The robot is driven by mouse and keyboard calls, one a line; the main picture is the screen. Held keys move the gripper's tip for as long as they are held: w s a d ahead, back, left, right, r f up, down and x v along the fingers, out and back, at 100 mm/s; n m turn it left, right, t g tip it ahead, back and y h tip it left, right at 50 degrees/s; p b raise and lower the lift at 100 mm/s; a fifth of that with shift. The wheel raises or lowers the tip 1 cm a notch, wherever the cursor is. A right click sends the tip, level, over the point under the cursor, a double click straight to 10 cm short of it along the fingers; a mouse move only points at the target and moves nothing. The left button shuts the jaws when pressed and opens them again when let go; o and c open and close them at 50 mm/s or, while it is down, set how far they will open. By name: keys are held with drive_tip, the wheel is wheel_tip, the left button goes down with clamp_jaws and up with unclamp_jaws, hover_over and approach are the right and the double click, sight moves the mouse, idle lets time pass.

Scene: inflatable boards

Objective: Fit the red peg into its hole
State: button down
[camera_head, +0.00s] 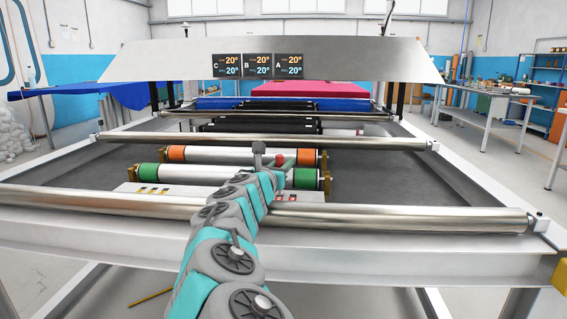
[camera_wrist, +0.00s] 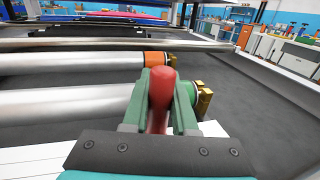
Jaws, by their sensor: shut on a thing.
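The red peg (camera_wrist: 161,90) stands between the green fingers of my gripper (camera_wrist: 160,100) in the wrist view. The gripper is shut on it, and its rounded top shows above the fingers. In the head view a small red tip of the peg (camera_head: 280,160) shows at the end of my arm, beside the rollers. A white board (camera_wrist: 40,160) lies below the gripper in the wrist view. In the head view the same board (camera_head: 127,190) carries small yellow and red marks. I cannot make out the hole for the red peg; my arm and gripper hide part of the board.
A white roller with green ends (camera_head: 308,179) and one with orange ends (camera_head: 308,157) lie just beyond the board. Metal bars (camera_head: 400,218) cross the frame in front and behind (camera_head: 380,143). Dark bare floor of the frame (camera_head: 390,185) is clear at the right.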

drive_tip(key=shift+f, duration=0.5)
drive_tip(key=c, duration=0.6)
unclamp_jaws()
drive_tip(key=shift+b+v, duration=0.5)
drive_tip(key=shift+v, duration=3.5)
drive_tip(key=shift+w+a, duration=0.1)
